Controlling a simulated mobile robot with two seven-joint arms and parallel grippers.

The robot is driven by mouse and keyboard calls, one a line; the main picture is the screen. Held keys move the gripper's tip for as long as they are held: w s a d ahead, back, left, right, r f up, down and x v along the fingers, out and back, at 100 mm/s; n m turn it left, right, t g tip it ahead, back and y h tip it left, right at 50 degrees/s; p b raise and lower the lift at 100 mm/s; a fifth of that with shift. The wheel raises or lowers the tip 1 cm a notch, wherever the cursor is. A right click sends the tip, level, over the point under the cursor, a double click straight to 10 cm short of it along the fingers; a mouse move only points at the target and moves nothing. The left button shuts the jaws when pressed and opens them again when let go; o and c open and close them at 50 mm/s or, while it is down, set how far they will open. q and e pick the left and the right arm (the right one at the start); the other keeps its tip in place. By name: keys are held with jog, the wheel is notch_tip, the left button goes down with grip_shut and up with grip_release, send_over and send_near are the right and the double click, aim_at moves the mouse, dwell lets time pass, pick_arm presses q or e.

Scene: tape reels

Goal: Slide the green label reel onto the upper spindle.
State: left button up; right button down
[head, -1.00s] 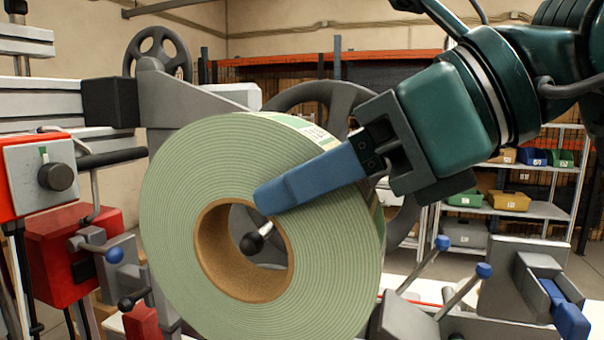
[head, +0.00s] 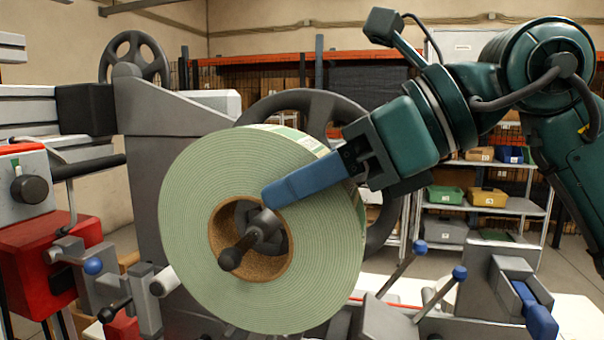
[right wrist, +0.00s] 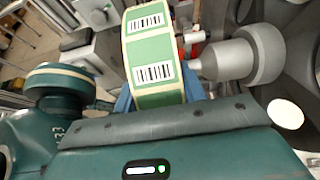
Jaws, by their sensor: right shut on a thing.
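The green label reel (head: 190,220), a large disc with a brown cardboard core (head: 280,268), stands upright in the head view. My right gripper (head: 275,195) is shut on its upper right side, with one blue finger across the near face to the core. A dark grey shaft with a rounded knob (head: 230,260) shows in the core opening; its depth through the reel is unclear. In the right wrist view the labelled rim of the reel (right wrist: 148,45) is beside a stepped grey cylinder (right wrist: 225,62). Whether they touch is unclear. My left gripper is not in view.
A large spoked wheel (head: 325,103) is behind the reel, and a smaller one (head: 135,45) stands at upper left. Blue-knobbed levers (head: 440,290) are at lower right. Red machine boxes (head: 45,245) stand at left. Shelves with bins (head: 485,197) are farther back.

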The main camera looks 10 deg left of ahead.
jog(key=shift+w+r, duration=0.1)
jog(key=shift+r, duration=0.1)
jog(key=shift+w+d+p, duration=0.1)
jog(key=shift+w+p, duration=0.95)
jog(key=shift+w, duration=1.35)
jog(key=shift+w+d+p, duration=0.1)
jog(key=shift+w+p, duration=0.9)
jog(key=shift+w, duration=0.9)
